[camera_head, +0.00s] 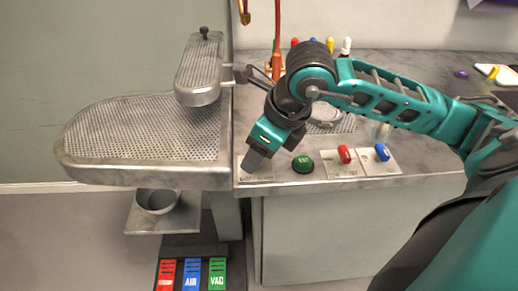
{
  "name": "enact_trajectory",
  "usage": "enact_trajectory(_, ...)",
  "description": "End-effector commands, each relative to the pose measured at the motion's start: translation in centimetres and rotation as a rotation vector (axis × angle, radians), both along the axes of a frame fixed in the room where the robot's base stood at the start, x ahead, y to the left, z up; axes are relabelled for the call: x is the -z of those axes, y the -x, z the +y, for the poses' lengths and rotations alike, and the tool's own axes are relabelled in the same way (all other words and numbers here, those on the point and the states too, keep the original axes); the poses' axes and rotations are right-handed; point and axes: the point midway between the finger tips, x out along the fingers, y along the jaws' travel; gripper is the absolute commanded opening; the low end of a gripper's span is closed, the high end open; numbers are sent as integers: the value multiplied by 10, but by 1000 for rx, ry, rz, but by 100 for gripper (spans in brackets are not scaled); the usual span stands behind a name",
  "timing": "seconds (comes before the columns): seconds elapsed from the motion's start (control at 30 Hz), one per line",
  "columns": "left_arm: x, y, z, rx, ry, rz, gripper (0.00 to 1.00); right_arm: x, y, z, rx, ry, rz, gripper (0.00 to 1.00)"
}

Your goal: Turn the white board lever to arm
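My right gripper (254,160) reaches down over the front left corner of the worktop, above a pale plate (258,177). The gripper covers most of that plate. The white board lever cannot be made out; it may be hidden behind the gripper. The fingertips show as one dark block, so I cannot tell whether they are open, shut or touching anything. To the right stand a green button (303,163), a red lever (345,154) and a blue lever (382,152), the two levers on pale plates. My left gripper is not in view.
A perforated ironing board (150,130) extends left, with a smaller sleeve board (200,65) above it. Several coloured bottles stand behind my arm. Red, blue and green pedals (191,275) sit on the floor. A bowl (157,201) rests below the board.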

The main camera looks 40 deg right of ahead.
Motion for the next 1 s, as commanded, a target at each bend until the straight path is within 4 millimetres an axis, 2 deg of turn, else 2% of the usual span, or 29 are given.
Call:
enact_trajectory(0.03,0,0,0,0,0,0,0,0,0,0,0,0,0,57)
enact_trajectory(0.2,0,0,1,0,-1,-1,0,0,0,0,-2,1,0,72)
enact_trajectory(0.43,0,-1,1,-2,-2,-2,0,0,0,0,-3,1,-1,72)
enact_trajectory(0.53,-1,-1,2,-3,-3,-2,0,-7,2,-2,-2,2,-2,72)
enact_trajectory(0.67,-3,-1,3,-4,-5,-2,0,-26,9,-5,-3,4,-4,72)
enact_trajectory(1.0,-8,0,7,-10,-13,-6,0,-94,33,-18,-1,4,-4,72)
